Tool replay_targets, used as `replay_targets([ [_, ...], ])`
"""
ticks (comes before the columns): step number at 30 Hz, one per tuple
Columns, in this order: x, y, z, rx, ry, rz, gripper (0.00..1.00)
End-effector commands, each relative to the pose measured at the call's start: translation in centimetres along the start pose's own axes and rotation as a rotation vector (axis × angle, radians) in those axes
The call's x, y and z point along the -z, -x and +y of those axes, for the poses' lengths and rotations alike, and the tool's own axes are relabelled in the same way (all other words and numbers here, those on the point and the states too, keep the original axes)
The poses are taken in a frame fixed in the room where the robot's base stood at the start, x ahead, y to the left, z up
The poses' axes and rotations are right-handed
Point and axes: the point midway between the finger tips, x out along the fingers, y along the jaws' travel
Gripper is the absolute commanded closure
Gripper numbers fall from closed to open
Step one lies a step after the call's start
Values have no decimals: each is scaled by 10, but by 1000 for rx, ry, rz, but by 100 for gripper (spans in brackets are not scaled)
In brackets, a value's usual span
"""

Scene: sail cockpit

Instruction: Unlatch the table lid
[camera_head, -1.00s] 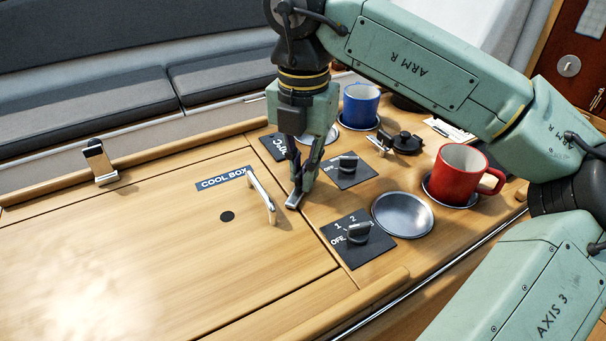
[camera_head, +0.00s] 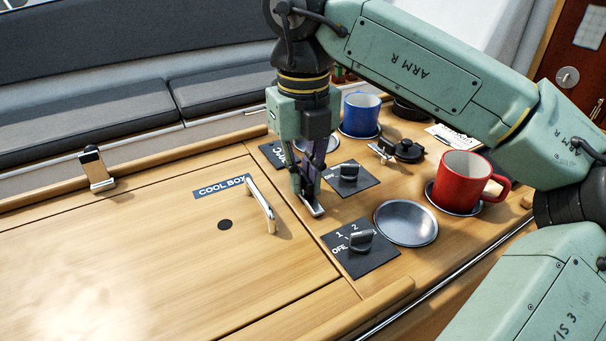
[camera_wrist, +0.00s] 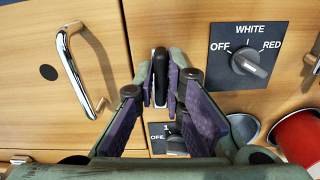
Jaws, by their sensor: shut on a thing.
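The wooden table lid (camera_head: 130,265) lies flat and closed in the head view. A small metal latch (camera_head: 314,210) is just right of the lid's seam. My gripper (camera_head: 307,188) points down onto it and is shut on it. In the wrist view the latch (camera_wrist: 160,92) shows as a dark and silver bar between my fingertips (camera_wrist: 158,74). It appears to lie right of the seam, roughly along it. The fingers hide part of it.
Two knob switches (camera_head: 349,173) (camera_head: 360,243) stand close right of my gripper. A blue mug (camera_head: 360,112), a red mug (camera_head: 462,180) and an empty round recess (camera_head: 406,222) are farther right. A second metal catch (camera_head: 96,168) is at the lid's far left edge.

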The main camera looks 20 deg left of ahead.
Motion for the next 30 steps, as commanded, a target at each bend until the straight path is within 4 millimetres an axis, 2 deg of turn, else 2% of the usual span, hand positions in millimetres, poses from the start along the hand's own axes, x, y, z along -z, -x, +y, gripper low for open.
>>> replay_targets([
  [9,0,0,-1,3,81,1,100],
  [22,0,0,-1,3,88,-1,100],
  [23,0,0,-1,3,88,-1,89],
  [30,0,1,-1,3,87,-1,73],
])
